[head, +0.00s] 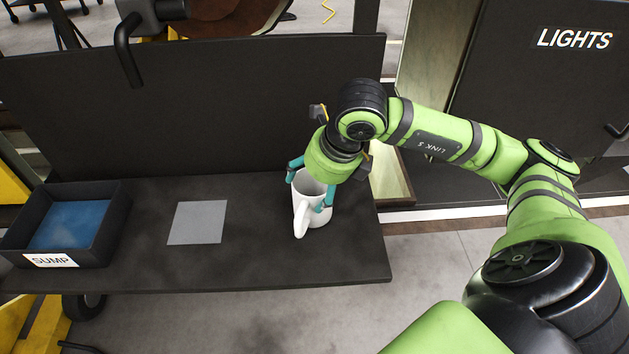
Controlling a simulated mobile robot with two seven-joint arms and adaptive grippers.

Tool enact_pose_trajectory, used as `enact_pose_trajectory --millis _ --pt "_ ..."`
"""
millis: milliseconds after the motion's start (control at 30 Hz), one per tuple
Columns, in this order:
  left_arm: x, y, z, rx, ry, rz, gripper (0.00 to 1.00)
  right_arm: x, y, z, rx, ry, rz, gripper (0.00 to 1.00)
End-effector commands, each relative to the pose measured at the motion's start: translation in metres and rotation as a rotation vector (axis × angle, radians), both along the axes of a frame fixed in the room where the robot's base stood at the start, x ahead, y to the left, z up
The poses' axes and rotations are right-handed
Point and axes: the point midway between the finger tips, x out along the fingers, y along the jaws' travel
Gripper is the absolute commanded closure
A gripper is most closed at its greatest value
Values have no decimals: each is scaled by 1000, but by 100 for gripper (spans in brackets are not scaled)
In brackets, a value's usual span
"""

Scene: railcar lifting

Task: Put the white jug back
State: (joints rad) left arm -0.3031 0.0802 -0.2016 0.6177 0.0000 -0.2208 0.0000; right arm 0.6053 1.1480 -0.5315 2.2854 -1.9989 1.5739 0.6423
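The white jug (301,202) stands upright at the right part of the dark bench, its handle towards me. My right gripper (308,190) reaches down over it from the upper right. Its teal fingers lie against opposite sides of the jug, one at the back left and one at the front right, and look closed on it. Whether the jug's base touches the bench or is just above it is hard to tell. A flat grey square (198,222) lies bare on the bench to the left of the jug. My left gripper is not in view.
The dark bench (250,268) has a tall back panel (200,115). A black bin (112,222) labelled SUMP, with blue inside, sits at its left end. The bench between bin and jug is clear apart from the flat square. A dark LIGHTS panel (540,90) stands at the right.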

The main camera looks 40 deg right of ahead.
Motion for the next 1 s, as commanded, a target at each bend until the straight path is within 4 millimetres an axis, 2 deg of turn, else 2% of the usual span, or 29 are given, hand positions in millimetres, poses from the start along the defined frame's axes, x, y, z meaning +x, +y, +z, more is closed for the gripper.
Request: enact_pose_trajectory --millis 33,67,400,567,667,1000 --pt "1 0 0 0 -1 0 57 0 0 0 0 0 0 8" --pt "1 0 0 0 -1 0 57 0 0 0 0 0 0 0" --pt "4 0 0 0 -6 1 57 0 0 0 0 0 0 0" --pt "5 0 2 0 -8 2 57 -1 0 7 1 -3 0 0" --pt "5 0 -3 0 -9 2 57 -6 -2 21 -1 -7 -1 0" --pt "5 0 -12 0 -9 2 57 -33 -8 88 0 -8 0 0"
